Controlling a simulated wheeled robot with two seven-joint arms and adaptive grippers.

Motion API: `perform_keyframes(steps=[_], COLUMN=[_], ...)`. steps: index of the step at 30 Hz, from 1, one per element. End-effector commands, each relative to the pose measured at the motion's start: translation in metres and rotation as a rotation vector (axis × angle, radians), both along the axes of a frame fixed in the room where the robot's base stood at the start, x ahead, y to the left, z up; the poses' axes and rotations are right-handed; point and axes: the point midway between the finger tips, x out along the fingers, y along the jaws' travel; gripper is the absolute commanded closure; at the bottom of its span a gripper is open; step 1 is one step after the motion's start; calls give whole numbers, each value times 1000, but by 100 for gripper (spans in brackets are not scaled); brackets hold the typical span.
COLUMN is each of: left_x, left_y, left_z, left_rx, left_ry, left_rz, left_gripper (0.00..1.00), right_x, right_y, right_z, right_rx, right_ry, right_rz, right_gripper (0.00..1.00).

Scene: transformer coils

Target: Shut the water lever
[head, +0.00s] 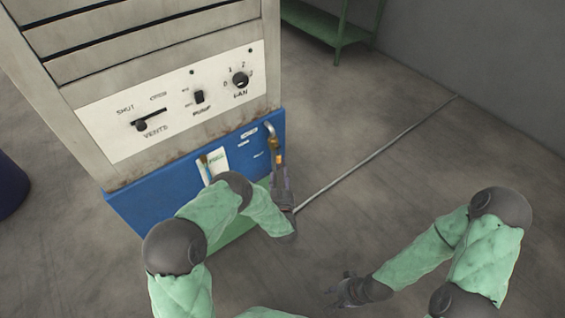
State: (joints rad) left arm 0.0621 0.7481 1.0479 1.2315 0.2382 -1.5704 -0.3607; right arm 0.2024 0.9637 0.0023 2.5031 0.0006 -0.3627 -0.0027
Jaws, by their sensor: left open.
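A bent metal pipe (271,130) comes out of the right end of the cabinet's blue base. A small orange piece (279,159) shows below it; I cannot tell whether this is the water lever or its handle. My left gripper (280,168) is open, pointing up at this spot below the pipe, close to the base's right corner. Whether it touches anything there is unclear. My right gripper (345,288) hangs low over the floor, away from the cabinet, with nothing visible in it; its jaw state is too small to tell.
The grey cabinet has a white panel (120,128) with vents, pump and fan controls. Tags (213,163) hang on the blue base (150,205). A thin pipe (380,148) runs along the floor to the right. A green stand (340,38) is at the back.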

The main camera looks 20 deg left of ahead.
Motion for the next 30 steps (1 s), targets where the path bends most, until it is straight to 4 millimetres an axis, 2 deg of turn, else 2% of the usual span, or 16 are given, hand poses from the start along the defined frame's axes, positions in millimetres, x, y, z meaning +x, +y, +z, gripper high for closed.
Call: perform_keyframes(steps=[6,12,18,27,28,30], left_x=[38,66,80,82,82,82], left_y=[13,22,26,27,27,27], left_z=[-3,-2,-2,-1,-1,-1], left_rx=[0,-1,-2,-1,-2,-2], left_ry=[-2,0,2,2,2,2], left_rz=[0,-1,-2,-2,-2,-2], left_gripper=[46,46,46,46,49,69], right_x=[0,0,0,0,0,0], right_y=[0,0,0,0,0,0], right_z=[-16,-26,-30,-30,-30,-30], right_rx=[0,0,0,0,0,0], right_ry=[0,1,1,0,0,0], right_rz=[0,0,0,0,0,0], right_gripper=[60,60,60,60,60,60])
